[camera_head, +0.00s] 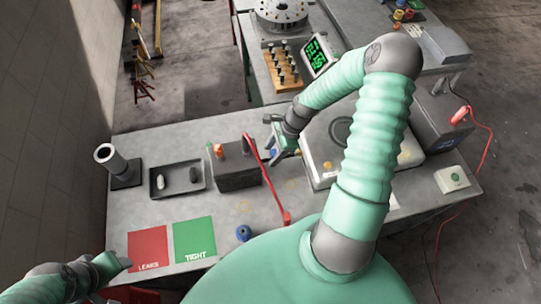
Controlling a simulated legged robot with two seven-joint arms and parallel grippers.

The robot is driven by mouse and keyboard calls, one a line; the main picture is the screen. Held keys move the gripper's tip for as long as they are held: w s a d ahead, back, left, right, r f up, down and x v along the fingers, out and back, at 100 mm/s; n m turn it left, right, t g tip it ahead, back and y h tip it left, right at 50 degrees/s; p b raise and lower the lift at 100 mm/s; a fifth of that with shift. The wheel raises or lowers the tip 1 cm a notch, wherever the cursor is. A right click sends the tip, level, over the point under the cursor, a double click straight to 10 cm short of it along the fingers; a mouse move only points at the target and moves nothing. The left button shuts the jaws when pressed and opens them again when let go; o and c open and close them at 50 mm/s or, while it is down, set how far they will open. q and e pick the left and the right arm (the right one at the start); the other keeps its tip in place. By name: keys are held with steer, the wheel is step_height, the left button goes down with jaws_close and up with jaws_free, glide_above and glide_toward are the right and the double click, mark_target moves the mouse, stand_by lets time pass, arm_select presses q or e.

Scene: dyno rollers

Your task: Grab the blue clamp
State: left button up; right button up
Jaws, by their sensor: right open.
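My right arm reaches over the grey bench, and its gripper (275,140) is open above the bench, just right of a black box with orange terminals (236,166). A small blue spot (273,153) shows at the gripper's fingers; I cannot tell if it is part of the gripper or the clamp. A small round blue object (244,232) lies near the bench's front edge, apart from both grippers; I cannot tell whether it is the clamp. My left gripper (112,262) is low at the left by the red mat, and its jaws are unclear.
A red bar or cable (267,182) stands beside the black box. A black tray (180,180), an upright cylinder (112,160), and red (148,246) and green (194,238) mats occupy the left. A flat device (325,174) lies under my right arm.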

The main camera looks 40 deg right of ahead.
steer(key=shift+w+f, duration=0.1)
steer(key=shift+f, duration=0.85)
steer(key=shift+w+d+f, duration=0.1)
steer(key=shift+d+f, duration=0.15)
steer(key=shift+d, duration=0.5)
steer(key=shift+d+f, duration=0.1)
steer(key=shift+d, duration=0.15)
steer(key=shift+c, duration=2.3)
steer(key=shift+a, duration=0.2)
steer(key=shift+c, duration=1.1)
steer(key=shift+a+r, duration=0.3)
steer(key=shift+a, duration=0.25)
jaws_close()
steer(key=shift+a, duration=0.2)
arm_select(q)
steer(key=shift+d+r, duration=0.2)
steer(key=shift+d, duration=0.25)
arm_select(e)
steer(key=shift+d, duration=0.1)
